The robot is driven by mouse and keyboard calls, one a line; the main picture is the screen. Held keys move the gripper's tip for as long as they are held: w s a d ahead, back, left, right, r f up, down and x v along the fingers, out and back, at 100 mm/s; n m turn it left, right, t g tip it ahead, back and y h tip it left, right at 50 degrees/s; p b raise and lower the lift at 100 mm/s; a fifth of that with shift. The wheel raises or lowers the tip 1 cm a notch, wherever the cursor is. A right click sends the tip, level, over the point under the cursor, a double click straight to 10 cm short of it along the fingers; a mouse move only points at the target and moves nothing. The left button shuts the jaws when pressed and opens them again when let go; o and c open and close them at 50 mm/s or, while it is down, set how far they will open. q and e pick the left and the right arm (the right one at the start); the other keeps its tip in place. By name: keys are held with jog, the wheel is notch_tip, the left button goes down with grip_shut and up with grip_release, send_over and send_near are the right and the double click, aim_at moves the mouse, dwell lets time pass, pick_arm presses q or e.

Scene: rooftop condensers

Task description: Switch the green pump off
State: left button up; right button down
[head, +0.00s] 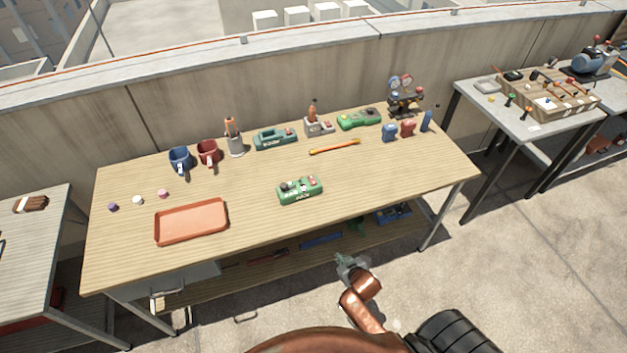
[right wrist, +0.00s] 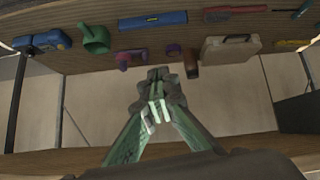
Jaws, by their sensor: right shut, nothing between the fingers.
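A green box-shaped unit (head: 300,190) with small dark and reddish parts on top sits near the front edge of the wooden table, right of the middle. A second green unit (head: 358,119) and a teal one (head: 275,138) stand at the back of the table. I cannot tell from the labels which is the pump, and switch positions are too small to read. My right gripper (head: 350,264) is in front of the table, apart from the green units. In the right wrist view its fingers (right wrist: 158,104) are together and empty. My left gripper is not in view.
An orange tray (head: 191,222), mugs (head: 208,152) and an orange-yellow tool (head: 334,146) lie on the table (head: 240,205). The lower shelf holds a blue level (right wrist: 152,20), a green can (right wrist: 94,39) and a case (right wrist: 231,48). Free tabletop surrounds the front green unit.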

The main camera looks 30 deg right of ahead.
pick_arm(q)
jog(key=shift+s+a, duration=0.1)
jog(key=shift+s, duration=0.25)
pick_arm(e)
jog(key=w+r+t, duration=0.3)
jog(key=w+r, duration=0.3)
jog(key=r, duration=0.7)
jog(key=w+d+r+m+t, duration=0.1)
jog(key=w+r+t, duration=0.3)
jog(key=r, duration=1)
jog(key=w, duration=0.3)
jog(key=shift+d+h, duration=0.2)
jog(key=shift+h, duration=0.1)
jog(key=shift+w, duration=0.1)
jog(key=b, duration=0.2)
send_over(314, 183)
jog(key=shift+s+a+f, duration=0.15)
jog(key=shift+s+f, duration=0.2)
jog(key=shift+f, duration=0.3)
jog(key=f, duration=0.2)
jog(key=shift+w+f+b, duration=0.3)
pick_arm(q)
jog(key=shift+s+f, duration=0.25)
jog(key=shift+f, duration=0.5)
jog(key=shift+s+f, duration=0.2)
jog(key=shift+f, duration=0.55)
pick_arm(e)
jog(key=shift+w+f, duration=0.1)
jog(key=shift+f, duration=0.6)
